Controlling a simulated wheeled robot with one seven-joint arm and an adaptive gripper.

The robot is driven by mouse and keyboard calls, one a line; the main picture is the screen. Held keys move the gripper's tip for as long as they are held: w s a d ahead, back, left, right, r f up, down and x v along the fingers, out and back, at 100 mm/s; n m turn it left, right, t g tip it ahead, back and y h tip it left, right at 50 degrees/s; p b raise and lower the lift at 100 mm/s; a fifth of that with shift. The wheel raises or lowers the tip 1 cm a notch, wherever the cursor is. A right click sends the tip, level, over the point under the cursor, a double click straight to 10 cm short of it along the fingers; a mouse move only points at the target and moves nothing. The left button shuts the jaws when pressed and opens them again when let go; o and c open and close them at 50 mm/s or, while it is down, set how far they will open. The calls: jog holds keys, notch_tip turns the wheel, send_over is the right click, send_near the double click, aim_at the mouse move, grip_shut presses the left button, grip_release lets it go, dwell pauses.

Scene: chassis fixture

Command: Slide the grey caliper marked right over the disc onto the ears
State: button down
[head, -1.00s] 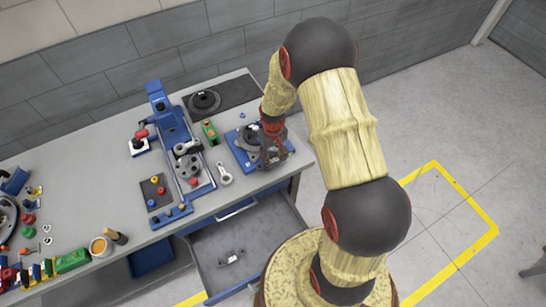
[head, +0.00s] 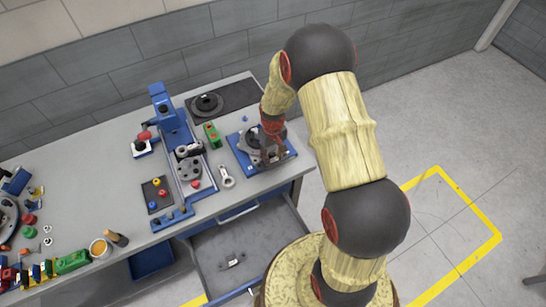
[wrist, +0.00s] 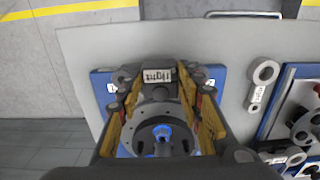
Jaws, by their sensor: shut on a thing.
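The grey caliper (wrist: 158,76), with a white label reading "right", sits between the fingers of my gripper (wrist: 165,110) in the wrist view. My gripper is shut on it. The dark round disc (wrist: 160,138) lies below the caliper, with a blue hub in its middle. It stands on a blue base plate (wrist: 101,84). Dark lugs show at both sides of the caliper, but I cannot tell whether it touches the ears. In the head view my gripper (head: 270,152) is down at the blue fixture (head: 238,142) near the bench's right end and hides most of the caliper.
A grey link with a ring end (head: 227,176) lies left of the fixture. A blue stand (head: 168,122) and a green block (head: 211,134) are further left. The drawer (head: 215,270) below is open and holds a small labelled grey part (head: 233,260).

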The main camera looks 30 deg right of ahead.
jog(key=shift+w, duration=0.15)
jog(key=shift+w, duration=0.9)
jog(key=shift+w+b, duration=0.15)
jog(key=shift+b, duration=0.2)
dwell(0.4)
jog(key=shift+w, duration=0.45)
jog(key=shift+w, duration=0.45)
dwell(0.5)
jog(key=shift+b, duration=0.3)
jog(key=c, duration=1.1)
grip_release()
jog(key=shift+s+f, duration=0.1)
jog(key=shift+c, duration=0.2)
